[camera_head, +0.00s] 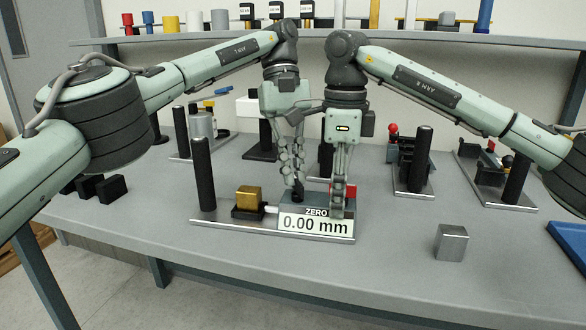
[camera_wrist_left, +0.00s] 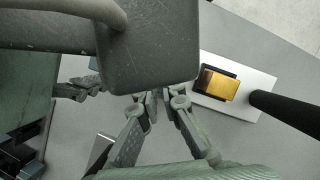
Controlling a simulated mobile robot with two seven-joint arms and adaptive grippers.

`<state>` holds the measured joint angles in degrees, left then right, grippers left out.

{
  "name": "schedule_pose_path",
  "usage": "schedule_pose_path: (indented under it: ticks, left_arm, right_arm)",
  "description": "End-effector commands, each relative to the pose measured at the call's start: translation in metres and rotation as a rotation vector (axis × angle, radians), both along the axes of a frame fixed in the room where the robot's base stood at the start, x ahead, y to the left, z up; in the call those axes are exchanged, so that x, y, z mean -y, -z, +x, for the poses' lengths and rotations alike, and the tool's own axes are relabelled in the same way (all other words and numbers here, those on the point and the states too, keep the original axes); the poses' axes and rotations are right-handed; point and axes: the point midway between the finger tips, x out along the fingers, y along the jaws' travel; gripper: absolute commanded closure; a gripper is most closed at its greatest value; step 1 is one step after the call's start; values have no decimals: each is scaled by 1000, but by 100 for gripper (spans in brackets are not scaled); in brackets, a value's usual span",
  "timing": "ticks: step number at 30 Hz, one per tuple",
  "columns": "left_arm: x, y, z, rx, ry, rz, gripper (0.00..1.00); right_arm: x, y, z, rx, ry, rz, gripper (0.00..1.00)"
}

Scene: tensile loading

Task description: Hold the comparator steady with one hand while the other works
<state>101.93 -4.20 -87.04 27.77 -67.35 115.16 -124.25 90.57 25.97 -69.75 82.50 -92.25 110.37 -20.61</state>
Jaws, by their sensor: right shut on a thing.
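The comparator stands on a pale metal base plate (camera_head: 225,222), with a display (camera_head: 314,224) reading ZERO and 0.00 mm. A gold block (camera_head: 248,199) sits on its black seat left of the display, beside a black post (camera_head: 203,175); the gold block also shows in the left wrist view (camera_wrist_left: 217,84). My right gripper (camera_head: 340,212) is shut on the comparator's body at the display's right end, beside a red part (camera_head: 351,190). My left gripper (camera_head: 297,192) points down just behind the display.
A loose metal block (camera_head: 451,242) stands on the bench to the right. A blue tray (camera_head: 570,240) is at the right edge. Other fixtures with black posts (camera_head: 421,160) stand behind. Small black blocks (camera_head: 104,187) lie at the left. The front bench is mostly clear.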

Motion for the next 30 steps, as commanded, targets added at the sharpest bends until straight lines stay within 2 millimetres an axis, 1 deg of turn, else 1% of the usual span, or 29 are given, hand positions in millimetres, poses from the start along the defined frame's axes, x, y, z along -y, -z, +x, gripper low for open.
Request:
schedule_pose_path:
  ticks: [1,4,5,14,19,23,30]
  left_arm:
    - [1,1,-2,-7,7,0,89]
    - [1,1,-2,-4,5,1,77]
    - [1,1,-1,-4,4,0,74]
    - [0,1,0,-1,-3,1,74]
    - [-1,3,-1,-5,-45,0,74]
    - [-3,3,-2,-5,-135,-3,74]
    - [-11,1,-5,3,-424,-2,74]
  right_arm:
    - [1,6,1,-3,6,-5,100]
    - [1,6,1,-4,6,-5,100]
    - [1,5,0,-4,6,-5,100]
    - [1,5,0,-4,5,-5,100]
    - [1,5,0,-4,4,-5,100]
    - [1,5,0,-4,4,-5,100]
    - [1,5,0,-4,3,-5,100]
